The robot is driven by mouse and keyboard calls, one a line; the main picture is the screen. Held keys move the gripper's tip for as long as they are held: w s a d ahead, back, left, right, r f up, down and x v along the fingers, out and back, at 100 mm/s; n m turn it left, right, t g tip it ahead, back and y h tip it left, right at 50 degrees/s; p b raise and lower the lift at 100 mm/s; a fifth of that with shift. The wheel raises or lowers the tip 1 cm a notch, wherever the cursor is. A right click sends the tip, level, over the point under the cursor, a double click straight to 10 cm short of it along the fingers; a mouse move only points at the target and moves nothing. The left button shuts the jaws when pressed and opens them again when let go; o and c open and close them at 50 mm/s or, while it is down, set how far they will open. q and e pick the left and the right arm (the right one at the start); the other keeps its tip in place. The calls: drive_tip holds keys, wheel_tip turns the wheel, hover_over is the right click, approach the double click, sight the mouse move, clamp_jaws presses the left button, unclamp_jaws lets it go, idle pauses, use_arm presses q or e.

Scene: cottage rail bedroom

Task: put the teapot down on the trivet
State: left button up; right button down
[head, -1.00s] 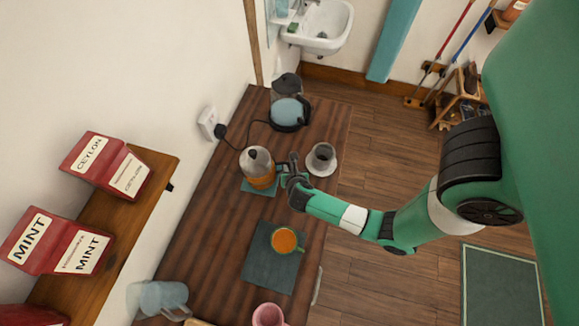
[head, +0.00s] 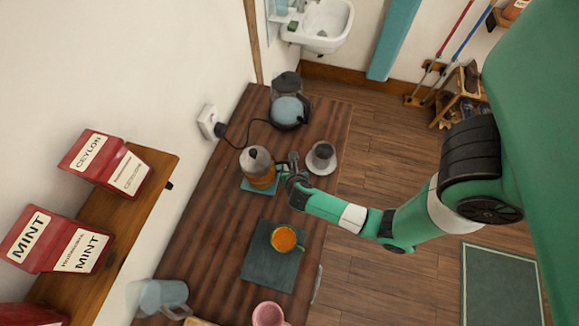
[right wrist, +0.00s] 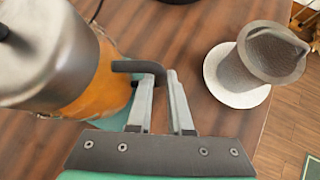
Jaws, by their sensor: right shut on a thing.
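The teapot (head: 258,168) has a grey metal lid and an orange body. It stands upright over the teal trivet (head: 248,187), whose near edge shows below it; I cannot tell whether its base touches. My right gripper (head: 290,172) is beside the teapot, on its right, shut on its dark handle. In the right wrist view the teapot (right wrist: 85,85) is at the left, and the dark handle (right wrist: 135,66) reaches between the fingertips of my right gripper (right wrist: 160,85). A strip of the teal trivet (right wrist: 112,122) shows beneath it. My left gripper is not in view.
A grey cup or strainer (head: 323,152) on a white saucer (head: 324,169) stands close right of the gripper. A kettle (head: 287,110) is behind. An orange-filled cup (head: 284,239) sits on a dark mat (head: 265,273) in front. Bare wood lies between.

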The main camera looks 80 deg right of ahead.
drive_tip(key=c, duration=0.8)
unclamp_jaws()
drive_tip(key=shift+r, duration=0.1)
drive_tip(key=shift+c, duration=0.2)
drive_tip(key=shift+o, duration=0.4)
drive_tip(key=p+v, duration=0.1)
drive_tip(key=v, duration=1)
drive_tip(key=shift+a, duration=0.2)
drive_tip(key=shift+r, duration=0.15)
